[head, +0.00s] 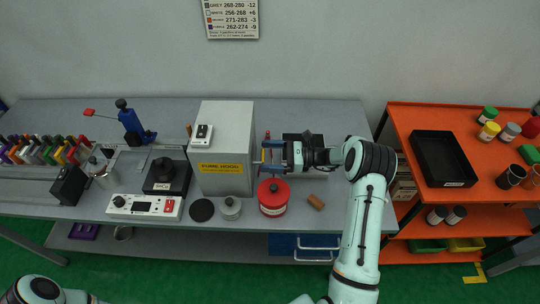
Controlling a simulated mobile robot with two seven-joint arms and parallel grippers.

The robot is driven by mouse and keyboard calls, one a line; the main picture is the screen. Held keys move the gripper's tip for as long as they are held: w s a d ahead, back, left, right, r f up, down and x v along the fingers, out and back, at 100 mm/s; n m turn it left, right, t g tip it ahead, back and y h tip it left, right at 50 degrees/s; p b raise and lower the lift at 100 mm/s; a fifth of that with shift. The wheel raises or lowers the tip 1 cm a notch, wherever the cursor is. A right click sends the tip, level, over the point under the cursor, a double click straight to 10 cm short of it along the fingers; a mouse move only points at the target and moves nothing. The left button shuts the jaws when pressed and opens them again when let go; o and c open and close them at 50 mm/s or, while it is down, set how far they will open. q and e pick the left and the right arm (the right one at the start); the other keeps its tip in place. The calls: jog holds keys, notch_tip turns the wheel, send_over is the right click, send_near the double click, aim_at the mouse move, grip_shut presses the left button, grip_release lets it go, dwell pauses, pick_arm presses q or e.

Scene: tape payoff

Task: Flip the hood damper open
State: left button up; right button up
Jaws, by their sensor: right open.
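The grey fume hood (222,132) stands on the bench left of my right gripper, with a yellow label on its front. A small brass-coloured piece, perhaps the damper handle, shows at the hood's right side between my fingers; its position is too small to tell. My right gripper (264,156) is open, its blue fingers pointing left at the hood's right side, around or just beside that piece. I cannot tell whether they touch it. At the lower left only part of my left arm shows, and its gripper is out of view.
An orange shelf (400,123) is at right.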

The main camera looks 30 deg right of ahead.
pick_arm(q)
jog(key=shift+s, duration=0.1)
pick_arm(e)
jog(key=c, duration=1)
jog(key=shift+s+n+b, duration=0.1)
jog(key=shift+n+b, duration=0.3)
jog(key=shift+n, duration=0.1)
pick_arm(q)
jog(key=s+f+g+b, duration=0.1)
jog(key=s+f+b, duration=0.8)
jog(key=f, duration=0.3)
notch_tip(320, 180, down, 10)
jog(key=w+t+b, duration=0.1)
jog(key=w+b, duration=0.1)
jog(key=b, duration=0.9)
jog(key=shift+w+a+f, duration=0.25)
jog(key=shift+w+a, duration=0.1)
jog(key=shift+w, duration=0.05)
pick_arm(e)
jog(key=shift+s+a+r+n, duration=0.25)
jog(key=shift+s+r+n, duration=0.2)
jog(key=shift+n, duration=2.45)
jog(key=shift+s+a+r+n, duration=0.3)
jog(key=shift+r+n, duration=0.2)
jog(key=shift+n, duration=2.4)
jog(key=shift+s+a+r+n, duration=0.2)
jog(key=shift+s+r+n, duration=0.25)
jog(key=shift+n, duration=2.45)
